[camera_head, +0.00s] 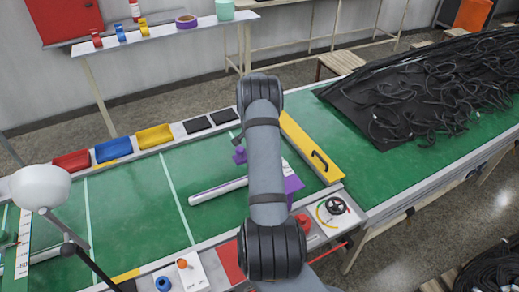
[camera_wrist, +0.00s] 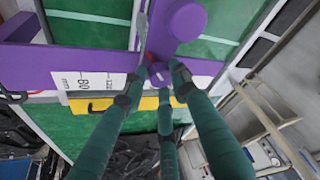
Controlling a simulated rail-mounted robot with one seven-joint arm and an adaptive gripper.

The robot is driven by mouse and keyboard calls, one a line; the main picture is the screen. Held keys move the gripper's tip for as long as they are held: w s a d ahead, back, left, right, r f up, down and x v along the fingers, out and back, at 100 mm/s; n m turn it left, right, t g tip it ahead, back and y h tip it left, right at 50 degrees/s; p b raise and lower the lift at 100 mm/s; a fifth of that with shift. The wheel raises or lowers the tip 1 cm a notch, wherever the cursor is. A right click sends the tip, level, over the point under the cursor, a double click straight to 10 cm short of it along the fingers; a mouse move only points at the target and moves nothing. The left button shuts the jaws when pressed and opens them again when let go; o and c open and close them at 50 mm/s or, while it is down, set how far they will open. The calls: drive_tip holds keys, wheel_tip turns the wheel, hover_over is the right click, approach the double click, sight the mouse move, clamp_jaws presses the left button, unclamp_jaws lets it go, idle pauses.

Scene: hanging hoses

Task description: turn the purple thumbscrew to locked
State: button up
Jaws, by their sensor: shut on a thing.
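In the wrist view, the fingertips of my gripper (camera_wrist: 160,76) are closed together around a small purple piece, which I take for the thumbscrew (camera_wrist: 156,70). The fingers cover most of it, so its turn position cannot be read. It sits at a purple fixture bar (camera_wrist: 105,68) with a white scale label (camera_wrist: 85,83). A larger round purple knob (camera_wrist: 187,22) stands just above the fingertips. In the head view, my arm hides the gripper; a purple part (camera_head: 239,154) shows left of the arm and a purple block (camera_head: 292,184) right of it.
A yellow panel with a black handle (camera_head: 312,150) lies right of my arm. A pale tube (camera_head: 218,190) lies on the green bench (camera_head: 130,210). Black hoses (camera_head: 440,85) heap at the right. A dial with a black handwheel (camera_head: 335,206) and a red button (camera_head: 302,222) are near the front edge.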

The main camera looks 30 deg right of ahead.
drive_tip(key=b, duration=0.1)
drive_tip(key=m+b, duration=0.1)
drive_tip(key=shift+w+a+m+h+b, duration=0.1)
drive_tip(key=shift+w+m+h+b, duration=0.2)
drive_tip(key=shift+w+b, duration=0.1)
drive_tip(key=shift+r+m+b, duration=0.15)
drive_tip(key=shift+m+b, duration=0.15)
drive_tip(key=shift+b, duration=0.05)
drive_tip(key=shift+c, duration=0.2)
drive_tip(key=shift+r, duration=0.1)
drive_tip(key=o, duration=1.1)
drive_tip(key=shift+s, duration=0.2)
